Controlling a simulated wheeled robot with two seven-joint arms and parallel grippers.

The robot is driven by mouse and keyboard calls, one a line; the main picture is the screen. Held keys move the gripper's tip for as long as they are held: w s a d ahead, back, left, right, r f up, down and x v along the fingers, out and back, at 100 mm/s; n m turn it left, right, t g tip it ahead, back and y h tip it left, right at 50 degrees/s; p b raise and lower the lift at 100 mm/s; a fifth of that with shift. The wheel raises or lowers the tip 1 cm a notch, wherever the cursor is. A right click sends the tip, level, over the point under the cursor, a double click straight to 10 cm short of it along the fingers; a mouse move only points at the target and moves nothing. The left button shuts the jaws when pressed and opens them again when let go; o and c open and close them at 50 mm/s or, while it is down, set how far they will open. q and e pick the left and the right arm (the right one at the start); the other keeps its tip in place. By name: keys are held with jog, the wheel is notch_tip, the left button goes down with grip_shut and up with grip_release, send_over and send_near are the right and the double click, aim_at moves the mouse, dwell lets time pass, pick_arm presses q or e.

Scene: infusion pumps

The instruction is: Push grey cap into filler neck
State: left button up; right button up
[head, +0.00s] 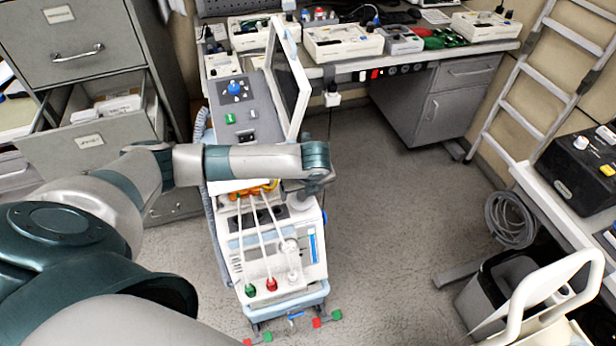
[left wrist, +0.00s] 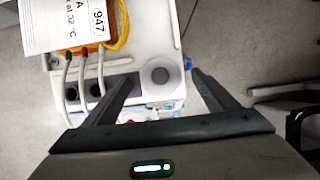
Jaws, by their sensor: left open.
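The pump machine (head: 270,240) stands upright mid-floor, with white tubes running to green and red fittings on its front. In the left wrist view, its white top (left wrist: 150,50) carries a dark strip with round openings. At the strip's right end is a grey round piece (left wrist: 158,76) with a darker ring, level with the top; I cannot tell whether it is the grey cap or the filler neck. My left gripper (left wrist: 163,77) is open, its fingers on either side of this piece in the picture, with nothing gripped. In the head view, my left gripper (head: 316,184) is mostly hidden below the wrist.
A screen (head: 289,80) rises behind my forearm. A filing cabinet (head: 75,60) with an open drawer stands left, a bench (head: 350,65) with devices at the back. A ladder (head: 540,80) and grey bin (head: 495,290) are right. Floor right of the machine is clear.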

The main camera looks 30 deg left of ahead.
pick_arm(q)
jog(key=b+v, duration=0.2)
jog(key=v, duration=1.1)
